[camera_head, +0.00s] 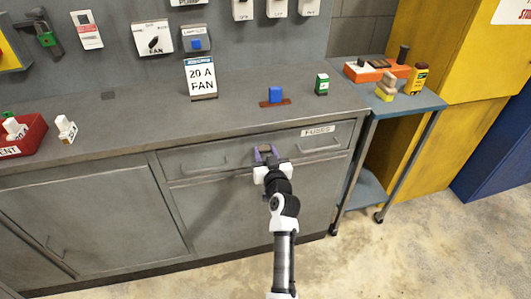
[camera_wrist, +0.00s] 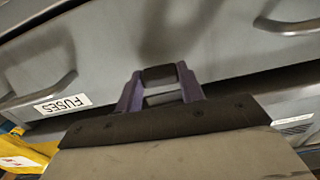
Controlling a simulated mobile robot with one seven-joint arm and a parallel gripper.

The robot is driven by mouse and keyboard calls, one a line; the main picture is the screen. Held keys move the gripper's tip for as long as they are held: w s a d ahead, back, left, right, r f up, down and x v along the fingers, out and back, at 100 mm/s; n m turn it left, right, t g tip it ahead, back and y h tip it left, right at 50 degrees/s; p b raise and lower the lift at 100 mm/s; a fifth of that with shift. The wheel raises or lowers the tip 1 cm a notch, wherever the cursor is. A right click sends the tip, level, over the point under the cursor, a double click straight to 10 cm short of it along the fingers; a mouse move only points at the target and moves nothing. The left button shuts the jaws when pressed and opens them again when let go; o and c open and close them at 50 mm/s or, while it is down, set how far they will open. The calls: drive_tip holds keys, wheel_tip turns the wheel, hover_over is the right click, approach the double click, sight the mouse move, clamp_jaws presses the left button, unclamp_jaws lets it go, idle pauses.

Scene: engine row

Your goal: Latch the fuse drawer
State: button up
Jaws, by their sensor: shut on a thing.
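The fuse drawer (camera_head: 337,136) is a wide grey drawer front under the bench top. It carries a white FUSES label (camera_head: 318,131), which also shows in the wrist view (camera_wrist: 62,104), and handles on both sides. It looks about flush with the cabinet. My gripper (camera_head: 265,150) is at the middle of the drawer front, between the handles. In the wrist view its purple fingers (camera_wrist: 160,88) are shut on a small dark latch piece (camera_wrist: 158,74). The fingers hide much of this piece, and I cannot tell which way it is turned.
A blue-topped cart (camera_head: 425,101) stands close on the right. The floor in front is clear.

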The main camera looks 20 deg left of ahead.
drive_tip(key=m, duration=0.4)
drive_tip(key=shift+m+p, duration=0.3)
drive_tip(key=m+p, duration=0.1)
drive_tip(key=m, duration=0.3)
drive_tip(key=shift+r, duration=0.1)
drive_tip(key=m+p, duration=0.2)
drive_tip(key=m, duration=0.3)
drive_tip(key=shift+m+p, duration=0.75)
drive_tip(key=shift+m, duration=1.05)
drive_tip(key=o, duration=1)
